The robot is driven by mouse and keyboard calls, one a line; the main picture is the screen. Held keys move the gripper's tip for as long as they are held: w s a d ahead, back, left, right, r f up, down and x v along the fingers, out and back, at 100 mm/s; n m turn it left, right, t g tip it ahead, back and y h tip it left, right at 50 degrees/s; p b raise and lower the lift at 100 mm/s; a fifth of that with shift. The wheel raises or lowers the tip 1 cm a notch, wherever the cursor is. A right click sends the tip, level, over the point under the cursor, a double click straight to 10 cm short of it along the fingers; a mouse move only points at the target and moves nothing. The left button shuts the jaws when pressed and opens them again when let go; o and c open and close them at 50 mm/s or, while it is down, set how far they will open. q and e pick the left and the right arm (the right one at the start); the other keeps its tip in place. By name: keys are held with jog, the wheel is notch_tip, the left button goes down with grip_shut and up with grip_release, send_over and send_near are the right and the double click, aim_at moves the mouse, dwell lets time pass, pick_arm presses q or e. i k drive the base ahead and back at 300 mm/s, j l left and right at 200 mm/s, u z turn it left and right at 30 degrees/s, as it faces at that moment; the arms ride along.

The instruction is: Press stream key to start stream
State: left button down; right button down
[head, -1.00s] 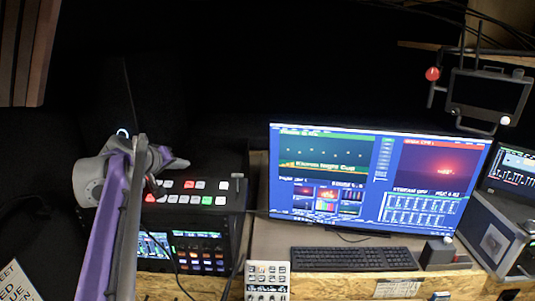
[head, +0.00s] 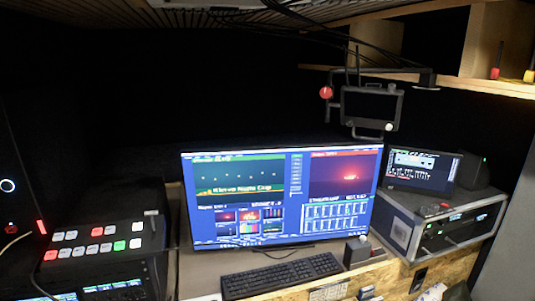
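A switcher panel (head: 102,240) with lit white, red and green keys stands at the left in the head view. I cannot tell which key is the stream key. A large monitor (head: 282,195) in the middle shows program pictures and a panel of readouts. A black keyboard (head: 281,276) lies in front of it. Neither of my grippers is in view.
A small dark box (head: 357,251) stands right of the keyboard. A rack case (head: 440,222) with a small screen (head: 423,171) on it is at the right. A small dark monitor (head: 371,108) hangs on an arm above. A shelf (head: 460,85) runs along the upper right.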

aim_at(111, 230)
jog(key=u, duration=1.3)
